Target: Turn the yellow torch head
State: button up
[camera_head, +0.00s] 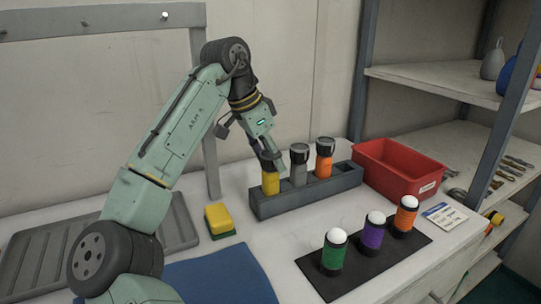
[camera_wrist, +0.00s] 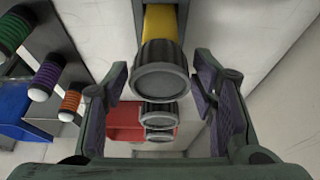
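The yellow torch (camera_head: 270,183) stands upright in the left end of a dark grey rack (camera_head: 312,194), with grey and orange torches to its right. Its dark round head (camera_wrist: 162,72) shows in the wrist view, with the yellow body (camera_wrist: 160,22) beyond it. My gripper (camera_wrist: 160,92) is open, its two pads on either side of the torch head with gaps between. In the head view my gripper (camera_head: 272,163) is at the top of the yellow torch and hides most of its head.
The grey torch (camera_head: 299,167) and orange torch (camera_head: 324,160) stand close by in the rack. A red bin (camera_head: 398,170) is right of it. Green, purple and orange white-topped torches stand on a black mat (camera_head: 385,268) in front. A sponge (camera_head: 219,219) lies left.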

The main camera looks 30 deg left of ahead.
jog(key=c, duration=0.9)
jog(key=shift+r+p, duration=0.1)
jog(key=shift+p, duration=0.35)
jog(key=shift+r+m+h+p, duration=0.15)
jog(key=shift+m+h+p, duration=0.15)
jog(key=shift+m+p, duration=0.45)
jog(key=m+p, duration=0.2)
jog(key=p, duration=0.2)
jog(key=shift+r+g+h, duration=0.1)
jog(key=shift+g+h, duration=0.2)
jog(key=shift+g, duration=0.1)
jog(key=m, duration=0.1)
jog(key=m+p, duration=0.1)
jog(key=m+g, duration=0.1)
jog(key=shift+a+f+m+h+p, duration=0.1)
jog(key=shift+f+m+h+p, duration=0.2)
jog(key=shift+p, duration=0.1)
jog(key=m+g, duration=0.1)
jog(key=m, duration=0.2)
jog(key=m+g, duration=0.1)
jog(key=m, duration=0.2)
jog(key=shift+g+h, duration=0.3)
